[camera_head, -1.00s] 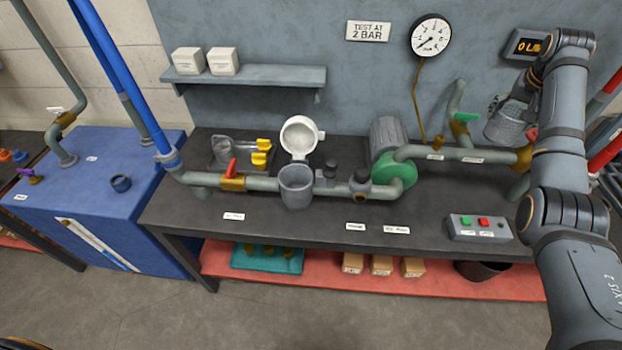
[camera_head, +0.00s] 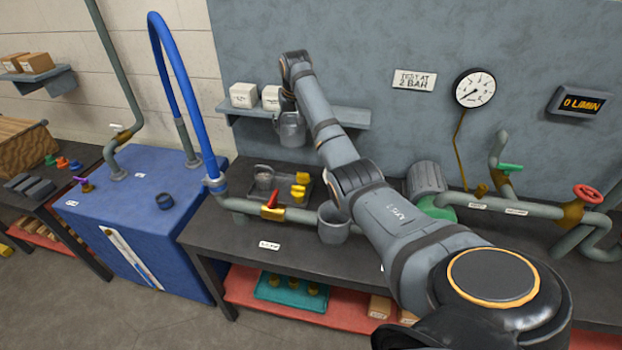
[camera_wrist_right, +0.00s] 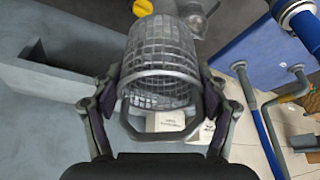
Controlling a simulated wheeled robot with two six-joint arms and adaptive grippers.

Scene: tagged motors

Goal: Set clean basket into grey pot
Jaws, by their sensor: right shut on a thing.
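My right gripper (camera_head: 287,106) is shut on a grey mesh basket (camera_head: 290,130) and holds it in the air in front of the wall shelf. In the right wrist view the basket (camera_wrist_right: 160,62) is between the two fingers (camera_wrist_right: 160,98), with its wire handle toward the wrist. The grey pot (camera_head: 333,226) is set in the pipe line on the bench, below and right of the basket; my right arm passes over its right side. The pot's white lid is hidden behind my arm. My left gripper is not in view.
A tray (camera_head: 282,192) behind the pipe holds a grey container (camera_head: 264,177) and yellow fittings (camera_head: 300,186). White boxes (camera_head: 243,95) stand on the shelf (camera_head: 350,116) close to the basket. A red valve handle (camera_head: 271,199) sits left of the pot. A blue hose (camera_head: 187,90) rises further left.

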